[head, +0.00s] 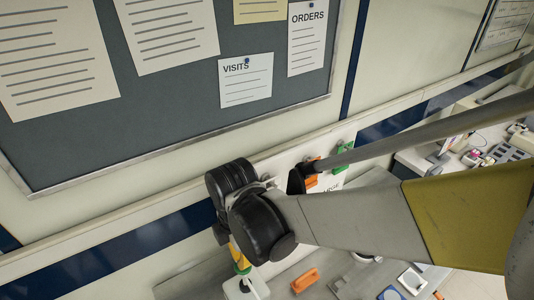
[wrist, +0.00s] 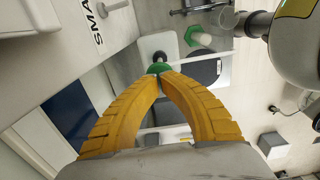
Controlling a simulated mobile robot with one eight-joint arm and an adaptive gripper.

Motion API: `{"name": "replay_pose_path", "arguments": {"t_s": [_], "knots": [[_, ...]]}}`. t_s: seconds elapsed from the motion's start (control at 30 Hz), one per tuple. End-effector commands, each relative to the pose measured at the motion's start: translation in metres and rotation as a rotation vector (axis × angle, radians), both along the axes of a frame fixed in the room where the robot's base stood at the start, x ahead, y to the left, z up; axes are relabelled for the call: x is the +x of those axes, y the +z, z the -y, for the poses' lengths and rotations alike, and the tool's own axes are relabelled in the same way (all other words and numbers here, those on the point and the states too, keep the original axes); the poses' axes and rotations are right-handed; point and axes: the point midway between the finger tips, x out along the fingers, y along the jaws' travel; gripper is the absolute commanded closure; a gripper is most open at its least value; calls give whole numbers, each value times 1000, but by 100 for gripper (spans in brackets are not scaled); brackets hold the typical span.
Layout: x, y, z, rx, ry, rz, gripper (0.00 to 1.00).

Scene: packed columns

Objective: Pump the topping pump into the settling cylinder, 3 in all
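My gripper (wrist: 160,74) points down with its two yellow fingers curved together, the tips meeting. A green part (wrist: 157,68) shows right at and beyond the fingertips, above a white body (wrist: 150,45) that looks like the topping pump. Whether the tips touch the green part I cannot tell. In the head view my gripper (head: 238,254) is partly hidden by my wrist, with the white body (head: 249,290) below it at the bottom edge. In the wrist view a pale, clear piece with a green end (wrist: 202,36) stands beside the pump; it may be the settling cylinder.
A notice board (head: 180,110) with papers covers the wall behind. An orange object (head: 305,280) lies on the grey bench right of the pump, with several small items farther right.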

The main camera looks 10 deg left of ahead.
Motion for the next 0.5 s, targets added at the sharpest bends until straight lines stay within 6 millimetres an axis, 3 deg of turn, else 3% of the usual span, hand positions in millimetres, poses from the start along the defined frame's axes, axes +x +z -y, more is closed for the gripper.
{"name": "replay_pose_path", "arguments": {"t_s": [0.5], "knots": [[0,-20,0,0,0,0,100]]}}
